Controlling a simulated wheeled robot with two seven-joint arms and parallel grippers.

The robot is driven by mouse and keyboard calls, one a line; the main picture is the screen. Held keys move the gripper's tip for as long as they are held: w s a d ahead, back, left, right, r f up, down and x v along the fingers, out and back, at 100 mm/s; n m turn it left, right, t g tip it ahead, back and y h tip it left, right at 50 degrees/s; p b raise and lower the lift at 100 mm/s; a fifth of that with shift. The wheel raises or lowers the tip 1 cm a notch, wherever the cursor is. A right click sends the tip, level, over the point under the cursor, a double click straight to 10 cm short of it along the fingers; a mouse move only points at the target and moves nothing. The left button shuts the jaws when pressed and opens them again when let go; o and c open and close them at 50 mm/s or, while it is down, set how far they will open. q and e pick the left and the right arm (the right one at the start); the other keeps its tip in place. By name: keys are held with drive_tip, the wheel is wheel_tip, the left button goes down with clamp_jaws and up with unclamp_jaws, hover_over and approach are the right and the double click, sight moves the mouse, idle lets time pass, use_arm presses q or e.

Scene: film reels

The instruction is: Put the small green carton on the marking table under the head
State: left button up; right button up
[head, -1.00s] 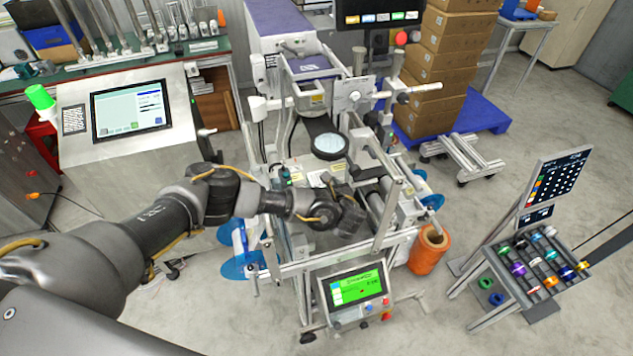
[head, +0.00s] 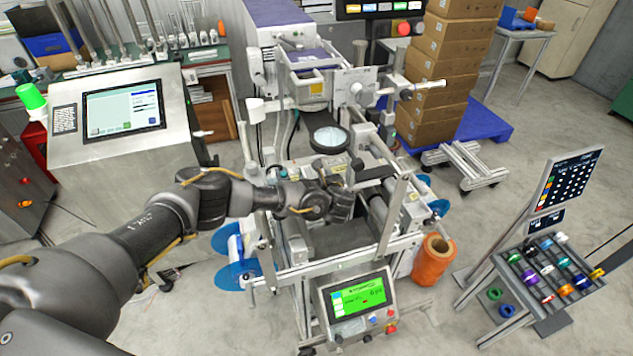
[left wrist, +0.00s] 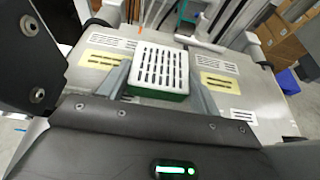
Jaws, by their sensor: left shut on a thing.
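My left gripper (head: 343,203) reaches over the machine's front, just short of the round lens-like part (head: 330,138). In the left wrist view its two fingers (left wrist: 158,85) are shut on a small carton (left wrist: 158,72) with a white slotted top and a green lower side. The carton lies between the fingers, over the grey metal table plate (left wrist: 98,58) with its yellow and white labels. I cannot tell whether it touches the plate. The hand hides the carton in the head view. My right gripper is not in view.
Rollers and frame bars (head: 385,215) stand close to the hand on the right. A green-lit control panel (head: 358,296) is at the machine's front. A screen console (head: 123,108) stands left, and stacked brown boxes (head: 445,75) stand behind right.

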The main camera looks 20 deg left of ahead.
use_arm(q)
drive_tip(key=shift+s+f, duration=0.1)
drive_tip(key=o, duration=1.1)
drive_tip(key=shift+r, duration=0.25)
drive_tip(key=shift+s+d, duration=0.15)
drive_tip(key=b+v, duration=0.2)
drive_tip(key=v, duration=0.9)
drive_tip(key=shift+s+r, duration=0.2)
drive_tip(key=shift+s, duration=0.05)
drive_tip(key=shift+d, duration=0.1)
